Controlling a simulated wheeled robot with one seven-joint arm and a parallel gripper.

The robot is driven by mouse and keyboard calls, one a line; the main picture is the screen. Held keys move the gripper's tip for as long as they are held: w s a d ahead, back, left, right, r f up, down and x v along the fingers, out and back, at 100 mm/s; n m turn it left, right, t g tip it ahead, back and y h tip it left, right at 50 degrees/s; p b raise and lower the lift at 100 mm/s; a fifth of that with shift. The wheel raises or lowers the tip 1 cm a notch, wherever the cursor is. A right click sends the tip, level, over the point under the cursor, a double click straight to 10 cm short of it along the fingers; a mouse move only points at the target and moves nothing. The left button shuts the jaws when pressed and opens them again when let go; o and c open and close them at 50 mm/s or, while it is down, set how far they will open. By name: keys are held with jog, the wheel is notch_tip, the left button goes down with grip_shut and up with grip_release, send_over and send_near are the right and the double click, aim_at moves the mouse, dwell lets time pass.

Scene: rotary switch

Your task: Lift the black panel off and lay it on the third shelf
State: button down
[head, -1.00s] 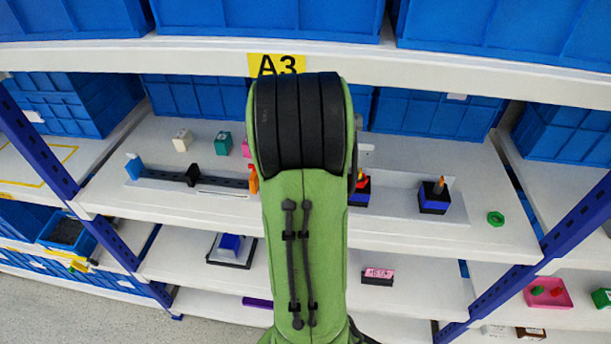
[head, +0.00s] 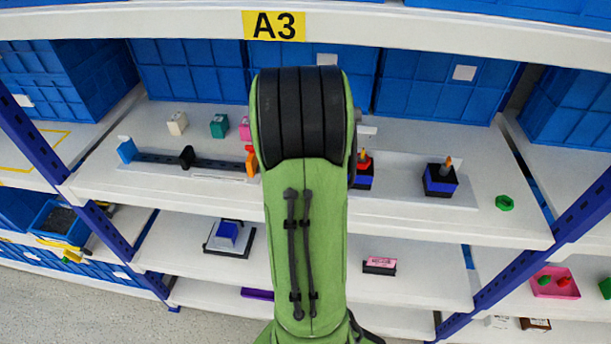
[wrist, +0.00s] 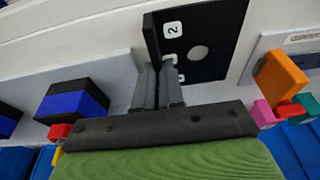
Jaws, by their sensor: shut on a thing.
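The black panel (wrist: 215,42) shows in the wrist view. It has white number labels, one reading 2, a pale round spot and a raised black strip along its left edge. My gripper (wrist: 159,82) is shut on the panel at this strip. I cannot tell from this view how far the panel is from the shelf. In the head view my green arm hides the gripper and the panel. The middle shelf board (head: 400,216) and a lower shelf board (head: 320,262) show there. I cannot tell which is the third shelf.
Blue-and-black blocks (head: 440,180) stand on a pale plate right of my arm. A black rail (head: 215,164) with blue and orange ends lies left. A blue block on a black base (head: 229,236), a pink-and-black piece (head: 379,265) and a purple bar (head: 257,293) are lower down.

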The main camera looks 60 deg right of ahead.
jog(key=shift+f+b, duration=0.4)
jog(key=shift+f, duration=0.1)
jog(key=c, duration=1.2)
grip_release()
jog(key=shift+o, duration=0.2)
jog(key=p+v, duration=0.2)
jog(key=v, duration=1)
